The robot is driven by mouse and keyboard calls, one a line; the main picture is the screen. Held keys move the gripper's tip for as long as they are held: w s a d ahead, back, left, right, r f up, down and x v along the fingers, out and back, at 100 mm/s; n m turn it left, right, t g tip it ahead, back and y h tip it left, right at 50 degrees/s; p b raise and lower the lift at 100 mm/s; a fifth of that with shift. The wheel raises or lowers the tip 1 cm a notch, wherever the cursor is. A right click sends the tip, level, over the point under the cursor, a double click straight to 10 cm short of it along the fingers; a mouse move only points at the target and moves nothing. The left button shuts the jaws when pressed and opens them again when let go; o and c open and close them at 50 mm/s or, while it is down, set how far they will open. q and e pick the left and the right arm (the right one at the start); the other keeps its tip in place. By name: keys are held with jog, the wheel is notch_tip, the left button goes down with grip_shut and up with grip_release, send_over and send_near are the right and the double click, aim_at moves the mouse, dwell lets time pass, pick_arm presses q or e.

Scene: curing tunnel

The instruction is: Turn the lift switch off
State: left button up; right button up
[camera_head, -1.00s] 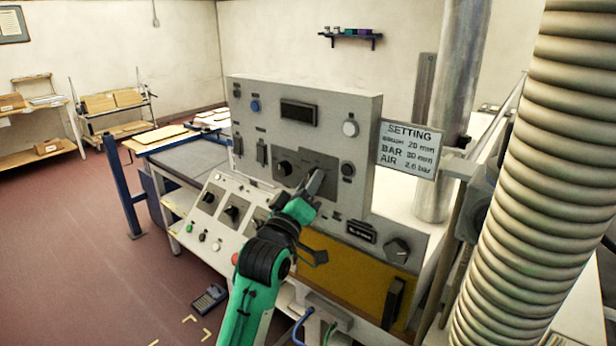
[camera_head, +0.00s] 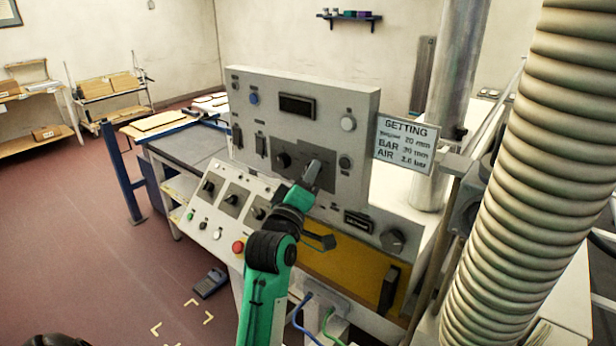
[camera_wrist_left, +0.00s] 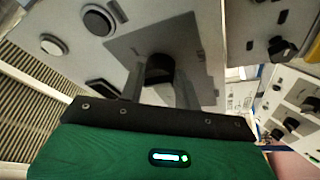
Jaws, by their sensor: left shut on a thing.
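My left gripper (camera_head: 312,172) reaches the dark grey plate (camera_head: 322,152) on the upright control panel (camera_head: 355,110). In the left wrist view, a black rotary switch (camera_wrist_left: 160,68) on that plate sits between the fingers of my left gripper (camera_wrist_left: 160,85), which are shut on it. In the head view the gripper hides this switch. Its label and its exact setting cannot be read, so I cannot tell from lettering that it is the lift switch. Another dark knob (camera_head: 283,160) shows just left of the gripper. My right gripper is not in view.
A sloped console (camera_head: 222,222) with several knobs and a red button (camera_head: 238,246) lies below left. A setting sign (camera_head: 405,143) is right of the panel. A ribbed hose (camera_head: 530,180) and a metal pipe (camera_head: 450,100) stand at the right. Open floor (camera_head: 90,250) lies left.

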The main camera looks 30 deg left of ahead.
pick_arm(q)
jog(key=o, duration=1)
jog(key=shift+c, duration=0.2)
jog(key=p+v, duration=0.2)
jog(key=v, duration=1.1)
jog(key=shift+s, duration=0.35)
